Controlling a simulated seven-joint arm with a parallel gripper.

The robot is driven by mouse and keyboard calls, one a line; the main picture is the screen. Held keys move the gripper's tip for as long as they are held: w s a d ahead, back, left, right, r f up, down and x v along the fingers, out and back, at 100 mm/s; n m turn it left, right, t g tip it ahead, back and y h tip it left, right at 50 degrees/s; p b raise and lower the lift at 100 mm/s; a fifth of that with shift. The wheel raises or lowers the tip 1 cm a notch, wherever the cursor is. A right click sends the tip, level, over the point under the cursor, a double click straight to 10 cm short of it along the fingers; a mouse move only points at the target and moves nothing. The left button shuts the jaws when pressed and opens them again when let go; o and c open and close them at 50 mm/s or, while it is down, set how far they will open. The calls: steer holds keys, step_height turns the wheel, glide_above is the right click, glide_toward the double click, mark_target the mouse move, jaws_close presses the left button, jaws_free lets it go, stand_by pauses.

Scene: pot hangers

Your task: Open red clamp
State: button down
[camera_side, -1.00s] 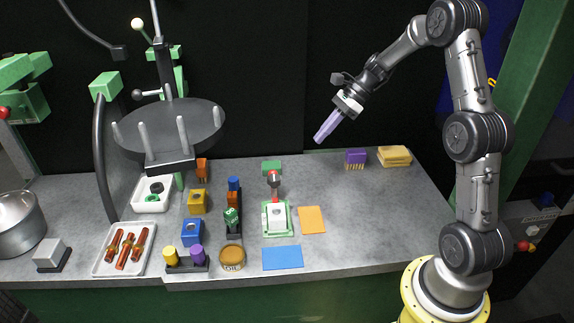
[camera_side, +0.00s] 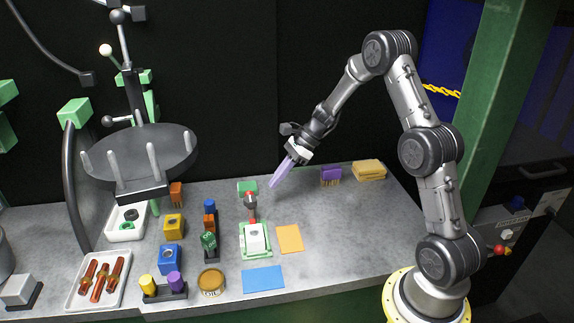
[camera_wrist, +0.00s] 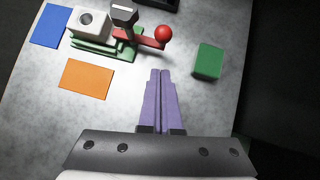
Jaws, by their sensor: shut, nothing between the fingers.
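The red clamp (camera_side: 252,213) stands on a green base (camera_side: 256,252) that holds a white block (camera_side: 256,238). In the wrist view its red lever (camera_wrist: 140,40) lies roughly flat and ends in a red ball (camera_wrist: 163,34), beside a dark clamp head (camera_wrist: 124,13) above the white block. My gripper (camera_side: 273,186) has long purple fingers, shut and empty. It hovers above the table, to the upper right of the clamp in the side view. In the wrist view the fingertips (camera_wrist: 161,72) point toward the red ball, apart from it.
A green block (camera_side: 247,188) stands behind the clamp. An orange pad (camera_side: 289,239) and a blue pad (camera_side: 263,279) lie flat nearby. Purple (camera_side: 330,176) and yellow (camera_side: 369,170) brushes or sponges sit at the back right. The table's right side is clear.

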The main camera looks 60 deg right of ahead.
steer(key=shift+w+a+f, duration=0.25)
steer(key=shift+w+a, duration=0.35)
steer(key=shift+a, duration=0.25)
steer(key=shift+w+a+f, duration=0.25)
steer(key=shift+w+a, duration=0.3)
steer(key=shift+a, duration=0.3)
steer(key=shift+w+n+g+y, duration=0.3)
steer(key=shift+n+g, duration=0.1)
steer(key=shift+n, duration=0.3)
